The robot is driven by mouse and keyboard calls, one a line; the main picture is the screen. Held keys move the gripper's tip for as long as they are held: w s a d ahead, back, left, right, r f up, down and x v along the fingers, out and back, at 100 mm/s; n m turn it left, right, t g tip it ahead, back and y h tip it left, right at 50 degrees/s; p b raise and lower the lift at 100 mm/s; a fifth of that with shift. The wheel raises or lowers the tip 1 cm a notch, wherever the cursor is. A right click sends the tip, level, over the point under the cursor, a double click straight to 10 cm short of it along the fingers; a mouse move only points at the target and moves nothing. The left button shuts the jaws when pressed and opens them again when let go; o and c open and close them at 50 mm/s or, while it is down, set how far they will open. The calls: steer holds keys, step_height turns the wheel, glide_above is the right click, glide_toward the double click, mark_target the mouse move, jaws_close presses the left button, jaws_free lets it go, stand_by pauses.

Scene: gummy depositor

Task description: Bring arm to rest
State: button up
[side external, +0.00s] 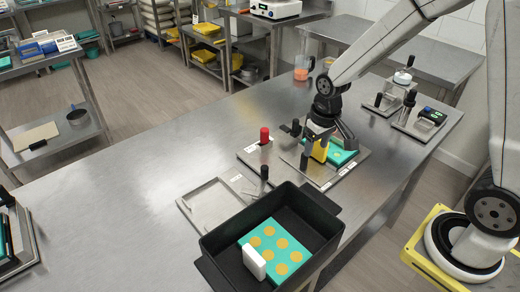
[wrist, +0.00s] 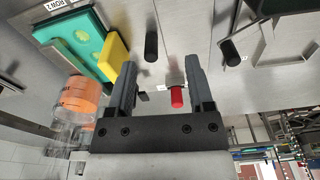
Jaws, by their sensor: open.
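My gripper (side external: 326,146) hangs over the steel station plates in the side view. In the wrist view my gripper (wrist: 160,63) has its fingers spread with nothing held between them. A yellow block (side external: 320,151) stands beside a teal mold (side external: 343,155) on the plate under my gripper. In the wrist view the yellow block (wrist: 115,56) and the teal mold (wrist: 80,42) lie left of the fingers. A red-topped post (side external: 265,135) stands left of my gripper; it also shows in the wrist view (wrist: 177,97).
A black bin (side external: 325,240) at the front holds a teal mold (side external: 290,245) with yellow round fills and a white block (side external: 254,263). A beaker of orange liquid (side external: 302,70) stands behind my gripper. Black posts (side external: 264,172) rise nearby. The table's left part (side external: 130,150) is clear.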

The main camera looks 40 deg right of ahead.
steer(key=s+a+r+n+t, duration=0.1)
steer(key=s+a, duration=0.1)
steer(key=s, duration=0.7)
steer(key=shift+a+r+t, duration=0.3)
steer(key=shift+a, duration=0.05)
stand_by(0.5)
